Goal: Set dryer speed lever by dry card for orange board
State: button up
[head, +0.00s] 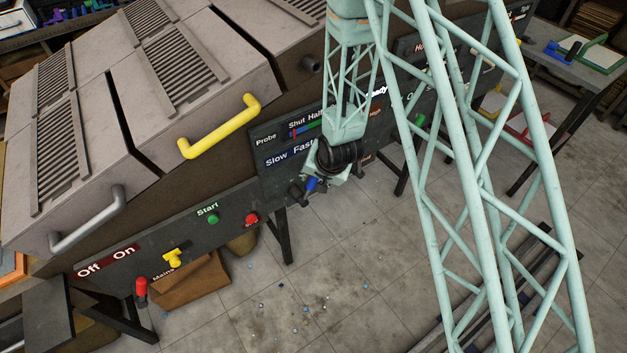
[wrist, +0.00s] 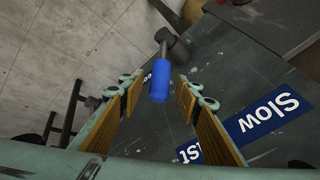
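The dryer speed lever has a blue handle (wrist: 159,82) on a dark grey arm. In the head view the handle (head: 311,184) shows just below my gripper (head: 318,178). In the wrist view my gripper (wrist: 157,93) is open, with a wood-faced finger on each side of the handle and a gap to both. I cannot tell how deep the handle sits between them. The blue speed label (head: 291,150) reads Slow on the left and Fast on the right; my gripper partly hides it in the wrist view (wrist: 268,114). I cannot make out a dry card.
The dark panel (head: 235,232) also carries a red mains lever (head: 141,289), a yellow lever (head: 174,258), a green Start button (head: 213,219) and a red button (head: 251,219). A yellow hood handle (head: 219,126) sticks out above. An orange-edged piece (head: 12,272) shows at far left. The floor in front is open.

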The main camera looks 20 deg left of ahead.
jog(key=shift+x, duration=1.4)
jog(key=shift+c, duration=0.4)
grip_shut()
